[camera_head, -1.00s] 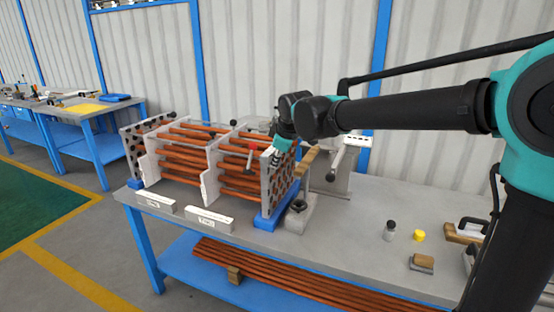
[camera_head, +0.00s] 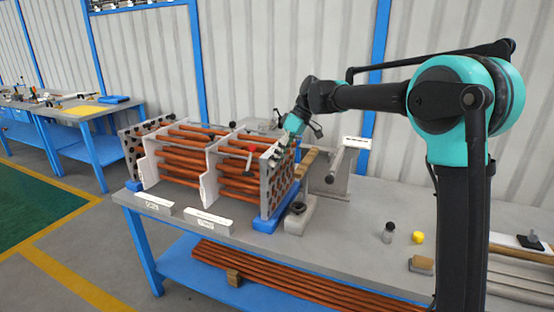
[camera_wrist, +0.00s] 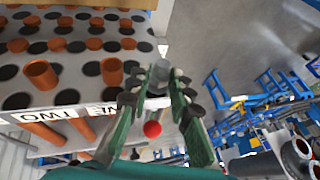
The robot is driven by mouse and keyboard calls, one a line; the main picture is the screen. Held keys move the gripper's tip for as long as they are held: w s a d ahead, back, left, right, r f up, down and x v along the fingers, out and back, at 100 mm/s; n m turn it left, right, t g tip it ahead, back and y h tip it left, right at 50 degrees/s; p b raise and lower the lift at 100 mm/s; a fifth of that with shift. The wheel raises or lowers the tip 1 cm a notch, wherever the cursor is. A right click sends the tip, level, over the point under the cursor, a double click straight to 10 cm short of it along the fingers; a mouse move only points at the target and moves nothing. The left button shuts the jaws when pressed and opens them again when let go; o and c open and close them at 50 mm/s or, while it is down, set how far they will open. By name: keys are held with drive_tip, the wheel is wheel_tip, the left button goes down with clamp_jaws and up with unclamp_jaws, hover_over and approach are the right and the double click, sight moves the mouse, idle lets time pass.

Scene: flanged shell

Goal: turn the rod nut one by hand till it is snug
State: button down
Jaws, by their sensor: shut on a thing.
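My gripper (camera_wrist: 160,85) is shut on a grey cylindrical piece (camera_wrist: 160,74), which I take to be rod nut one, at the edge of the drilled end plate (camera_wrist: 75,85). In the head view my gripper (camera_head: 285,138) is at the top of the flanged shell's right end plate (camera_head: 270,185). The nut is too small to make out there. The fingers cover part of the nut, and I cannot tell whether it touches the plate. A label reading TWO (camera_wrist: 40,115) is on the plate edge; a second label (camera_wrist: 103,109) is partly hidden by a finger.
Copper tubes (camera_head: 185,158) run between the shell's plates. A red ball knob (camera_wrist: 152,129) shows just below the fingers in the wrist view. A grey stand (camera_head: 330,180) is right of the shell. A dark bottle (camera_head: 388,234) and yellow piece (camera_head: 417,238) lie farther right, with bare bench between.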

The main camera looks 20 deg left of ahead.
drive_tip(key=shift+w+d+f+m+g+y, duration=0.15)
drive_tip(key=shift+w+m+g, duration=0.1)
drive_tip(key=shift+g, duration=0.8)
drive_tip(key=shift+w+a+f+m+g+y, duration=0.1)
drive_tip(key=shift+w+f+m+g+y, duration=0.15)
drive_tip(key=shift+g, duration=0.85)
drive_tip(key=shift+w+d+f+m+g+y, duration=0.1)
drive_tip(key=shift+m+g, duration=0.2)
drive_tip(key=shift+g, duration=0.75)
drive_tip(key=c, duration=1.4)
unclamp_jaws()
drive_tip(key=shift+o, duration=0.2)
drive_tip(key=shift+d+r, duration=0.1)
drive_tip(key=shift+r, duration=0.05)
